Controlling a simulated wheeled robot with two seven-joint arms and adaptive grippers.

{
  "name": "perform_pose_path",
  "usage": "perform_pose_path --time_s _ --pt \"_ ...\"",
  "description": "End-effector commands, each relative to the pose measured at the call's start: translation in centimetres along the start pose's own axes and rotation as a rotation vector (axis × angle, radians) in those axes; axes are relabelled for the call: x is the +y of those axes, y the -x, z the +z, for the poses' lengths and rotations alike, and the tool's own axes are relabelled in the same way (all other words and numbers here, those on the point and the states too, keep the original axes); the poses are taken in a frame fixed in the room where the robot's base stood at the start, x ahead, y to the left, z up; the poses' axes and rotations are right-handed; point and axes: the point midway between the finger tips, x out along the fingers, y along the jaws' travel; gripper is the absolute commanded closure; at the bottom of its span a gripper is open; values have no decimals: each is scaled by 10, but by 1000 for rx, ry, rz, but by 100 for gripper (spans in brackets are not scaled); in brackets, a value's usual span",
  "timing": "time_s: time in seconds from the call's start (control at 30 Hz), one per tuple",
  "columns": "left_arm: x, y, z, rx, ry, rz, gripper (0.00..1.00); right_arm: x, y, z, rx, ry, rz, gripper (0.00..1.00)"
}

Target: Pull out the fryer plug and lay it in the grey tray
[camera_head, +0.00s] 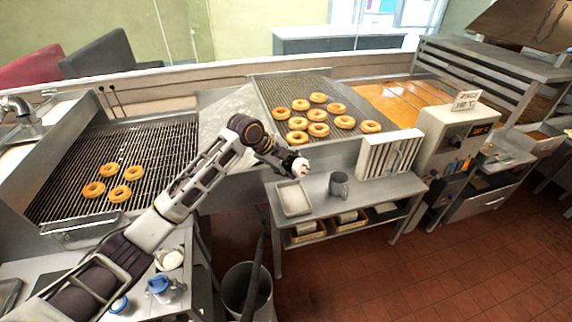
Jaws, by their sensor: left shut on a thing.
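My left gripper (298,166) reaches in from the left and hangs just above and behind the grey tray. The fryer's control box (455,140), with a lit display and a sign on top, stands to the right. My right gripper is not in view.
A grey mug (339,186) stands right of the tray, and a white slatted rack (390,154) stands farther right. Doughnuts lie on the glazing rack (320,117) behind and on the left grate (115,184). A bin (247,290) stands on the floor in front.

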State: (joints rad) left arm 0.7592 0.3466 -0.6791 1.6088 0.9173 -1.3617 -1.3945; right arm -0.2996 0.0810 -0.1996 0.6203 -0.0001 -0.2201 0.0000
Motion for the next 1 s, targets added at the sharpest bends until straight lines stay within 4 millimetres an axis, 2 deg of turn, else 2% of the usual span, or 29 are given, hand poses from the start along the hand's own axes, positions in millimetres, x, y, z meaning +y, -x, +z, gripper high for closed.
perform_pose_path --time_s 0.23,0.6,1.0 --pt "-4 0 -12 36 -171 34 90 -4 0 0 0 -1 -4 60" --pt "-6 0 -12 55 -416 58 90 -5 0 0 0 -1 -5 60" --pt "-6 0 -13 28 -483 51 90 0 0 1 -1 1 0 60"
